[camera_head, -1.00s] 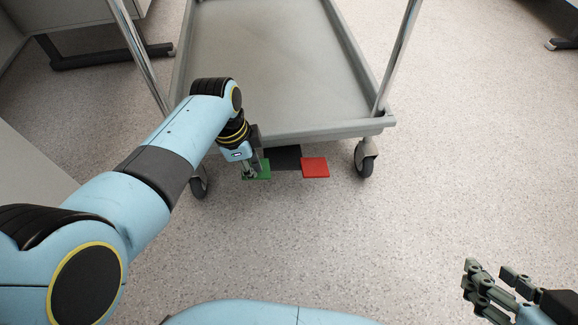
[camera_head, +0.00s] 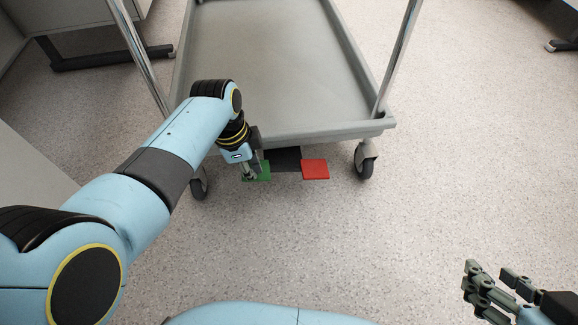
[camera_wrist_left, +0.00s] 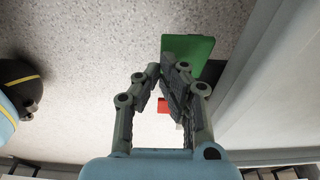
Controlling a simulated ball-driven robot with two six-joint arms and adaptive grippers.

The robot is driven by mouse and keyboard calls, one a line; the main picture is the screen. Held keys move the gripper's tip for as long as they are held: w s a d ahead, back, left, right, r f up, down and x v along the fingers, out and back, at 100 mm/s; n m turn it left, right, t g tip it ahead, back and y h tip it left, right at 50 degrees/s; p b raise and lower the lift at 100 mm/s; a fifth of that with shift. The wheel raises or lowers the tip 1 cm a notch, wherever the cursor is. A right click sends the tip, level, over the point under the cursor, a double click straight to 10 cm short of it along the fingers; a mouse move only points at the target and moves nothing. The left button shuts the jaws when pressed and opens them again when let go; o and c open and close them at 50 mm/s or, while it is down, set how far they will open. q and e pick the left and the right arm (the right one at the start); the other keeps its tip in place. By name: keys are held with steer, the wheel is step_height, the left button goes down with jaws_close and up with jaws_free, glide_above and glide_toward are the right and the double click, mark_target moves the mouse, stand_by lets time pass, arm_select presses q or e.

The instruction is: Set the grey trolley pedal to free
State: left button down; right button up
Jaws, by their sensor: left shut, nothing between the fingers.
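The grey trolley (camera_head: 350,131) stands in front of me. Its pedal sits low at its near edge: a black plate (camera_head: 285,157) with a green pad (camera_head: 265,172) on the left and a red pad (camera_head: 315,169) on the right. My left gripper (camera_head: 251,177) is shut and empty, pointing down at the green pad's left side. In the left wrist view, the fingertips (camera_wrist_left: 167,72) overlap the green pad (camera_wrist_left: 192,50); contact cannot be told. The red pad (camera_wrist_left: 163,105) shows partly behind the fingers. My right gripper (camera_head: 496,279) is open and empty at the lower right, away from the trolley.
Castors stand either side of the pedal, left (camera_head: 199,187) and right (camera_head: 366,160). Chrome posts (camera_head: 398,55) rise from the trolley's near corners. A pale cabinet side (camera_head: 30,165) stands at the left. The speckled floor (camera_head: 440,190) to the right is clear.

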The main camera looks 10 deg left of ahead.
arm_select(q)
steer(key=shift+f+b, duration=0.95)
steer(key=shift+f, duration=0.75)
arm_select(e)
steer(key=shift+s+f, duration=0.2)
steer(key=shift+f, duration=0.4)
steer(key=shift+s+f, duration=0.15)
steer(key=shift+f, duration=0.4)
arm_select(q)
steer(key=shift+w+r+p, duration=0.1)
steer(key=shift+r+p, duration=0.9)
steer(key=shift+r, duration=0.15)
step_height(320, 180, up, 5)
steer(key=p, duration=0.5)
arm_select(e)
step_height(320, 180, up, 8)
steer(key=w, duration=0.2)
steer(key=shift+w+r+t, duration=0.25)
steer(key=shift+t, duration=0.15)
arm_select(q)
steer(key=shift+f, duration=0.1)
